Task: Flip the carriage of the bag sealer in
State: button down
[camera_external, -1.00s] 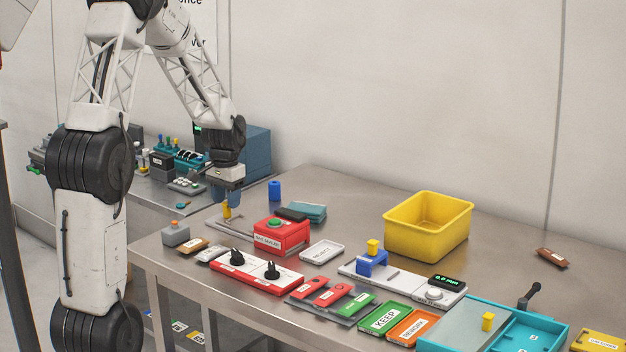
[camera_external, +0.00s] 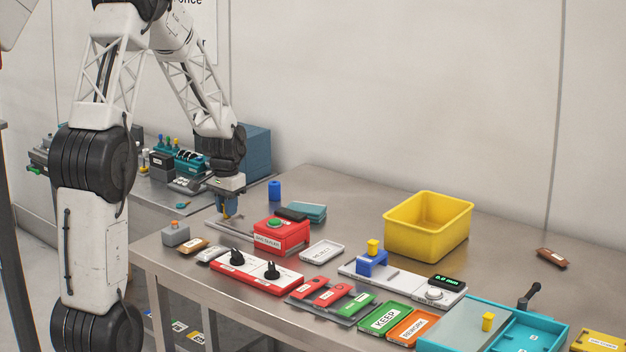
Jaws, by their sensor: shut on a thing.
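The bag sealer (camera_external: 282,239) is a red box with a white label and a green button on top, standing at the back left of the steel bench. A flat grey rail (camera_external: 216,227) lies just left of it. The fingers hide much of the handle, and the carriage's exact tilt is too small to tell.
A dark block and a teal block (camera_external: 310,211) lie behind the sealer, with a blue cylinder (camera_external: 274,190) farther back. A yellow bin (camera_external: 428,228) stands right.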

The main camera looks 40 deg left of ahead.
aim_at(240, 222)
jog(key=shift+d, duration=2.3)
jog(key=c, duration=1.1)
grip_release()
jog(key=shift+d, duration=0.1)
jog(key=shift+o, duration=0.3)
jog(key=shift+r, duration=0.15)
jog(key=shift+r, duration=0.2)
notch_tip(240, 222, up, 7)
